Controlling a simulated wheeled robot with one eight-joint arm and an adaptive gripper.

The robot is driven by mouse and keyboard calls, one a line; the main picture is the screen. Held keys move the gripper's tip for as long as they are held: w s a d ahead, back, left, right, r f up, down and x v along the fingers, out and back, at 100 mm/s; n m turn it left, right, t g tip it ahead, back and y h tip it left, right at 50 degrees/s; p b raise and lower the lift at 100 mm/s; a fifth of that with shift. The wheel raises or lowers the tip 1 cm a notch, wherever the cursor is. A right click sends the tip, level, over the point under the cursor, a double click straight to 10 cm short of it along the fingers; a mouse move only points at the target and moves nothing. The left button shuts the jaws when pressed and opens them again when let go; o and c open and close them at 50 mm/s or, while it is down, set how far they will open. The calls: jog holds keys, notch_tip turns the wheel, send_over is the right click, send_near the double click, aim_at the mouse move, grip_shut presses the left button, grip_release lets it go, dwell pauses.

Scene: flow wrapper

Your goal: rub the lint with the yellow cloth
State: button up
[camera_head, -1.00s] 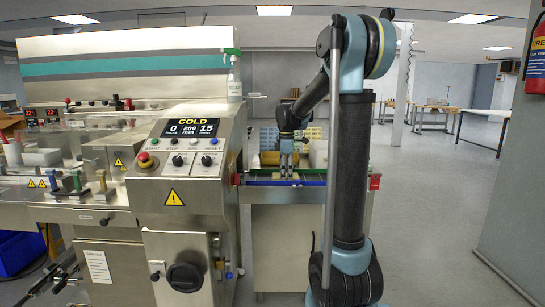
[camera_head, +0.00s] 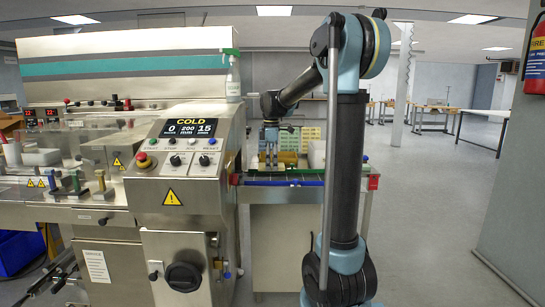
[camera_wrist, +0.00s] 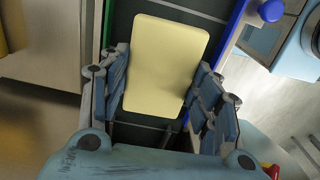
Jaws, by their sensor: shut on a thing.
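The yellow cloth (camera_wrist: 165,65) shows as a pale yellow, flat, rounded block in the wrist view, between the two fingers of my gripper (camera_wrist: 160,95). My gripper is shut on it, over the dark conveyor belt (camera_wrist: 205,8). In the head view my gripper (camera_head: 269,160) points down over the short belt behind the control panel. The cloth is too small there to make out clearly. Whether the cloth touches the belt I cannot tell. I cannot make out any lint; the cloth hides part of the belt.
A blue rail (camera_wrist: 228,38) and a green rail edge the belt. The control panel (camera_head: 190,145) of the steel machine stands at the left. A spray bottle (camera_head: 233,75) stands on the machine. Open floor (camera_head: 440,220) lies to the right.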

jog(key=shift+d+r, duration=0.1)
jog(key=shift+r, duration=1.75)
jog(key=shift+s, duration=0.15)
